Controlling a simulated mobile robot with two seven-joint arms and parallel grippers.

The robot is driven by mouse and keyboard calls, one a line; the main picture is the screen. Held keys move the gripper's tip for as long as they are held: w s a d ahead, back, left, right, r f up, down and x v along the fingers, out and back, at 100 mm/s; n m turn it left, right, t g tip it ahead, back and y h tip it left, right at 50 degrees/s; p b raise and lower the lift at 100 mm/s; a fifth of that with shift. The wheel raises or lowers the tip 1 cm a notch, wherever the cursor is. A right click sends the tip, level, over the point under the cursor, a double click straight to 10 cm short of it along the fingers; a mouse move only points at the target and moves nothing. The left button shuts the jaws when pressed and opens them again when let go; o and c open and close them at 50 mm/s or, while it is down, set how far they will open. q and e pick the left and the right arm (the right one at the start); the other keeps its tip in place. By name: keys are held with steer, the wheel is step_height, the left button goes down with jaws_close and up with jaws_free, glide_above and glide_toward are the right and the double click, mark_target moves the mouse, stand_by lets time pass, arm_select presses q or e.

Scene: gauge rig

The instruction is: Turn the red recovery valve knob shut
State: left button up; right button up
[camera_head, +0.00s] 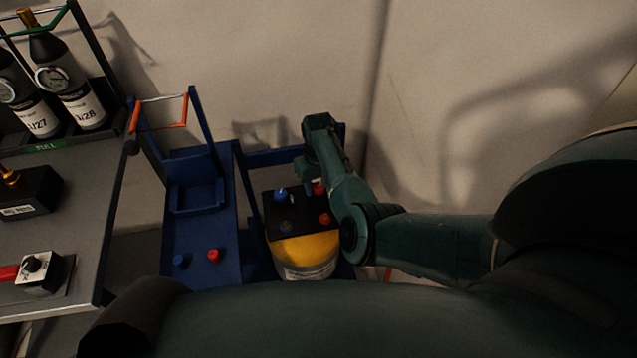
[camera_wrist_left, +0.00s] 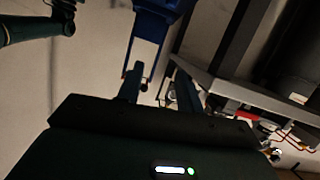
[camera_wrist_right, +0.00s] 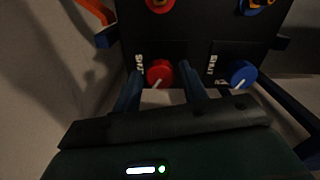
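The red knob (camera_wrist_right: 160,73) with a white pointer line sits on a black panel in the right wrist view. My right gripper (camera_wrist_right: 161,84) is open, its two fingers on either side of the knob; whether they touch it I cannot tell. In the head view the red knob (camera_head: 319,188) is partly hidden by my right arm, on the black top panel above a yellow tank (camera_head: 303,252). My left gripper (camera_wrist_left: 158,80) is open with nothing between its fingers.
A blue knob (camera_wrist_right: 243,74) sits beside the red one. Another red knob (camera_head: 214,255) and blue knob (camera_head: 180,260) are on the blue stand (camera_head: 221,180). A grey bench (camera_head: 80,215) with black bottles (camera_head: 72,80) stands at left. A wall is behind.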

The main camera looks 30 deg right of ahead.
steer(key=c, duration=0.7)
arm_select(q)
steer(key=shift+f, duration=0.15)
arm_select(e)
steer(key=shift+m, duration=0.3)
steer(key=shift+r+m+p, duration=0.15)
steer(key=shift+m+p, duration=0.65)
steer(key=shift+m, duration=0.1)
steer(key=m+p, duration=0.1)
steer(key=m, duration=0.2)
steer(key=shift+m, duration=0.3)
steer(key=m+p, duration=0.1)
steer(key=m, duration=0.2)
arm_select(q)
steer(key=shift+w+d+f+g, duration=0.3)
steer(key=shift+w+d+g, duration=0.2)
steer(key=shift+d+g, duration=0.25)
arm_select(e)
steer(key=shift+m, duration=1.2)
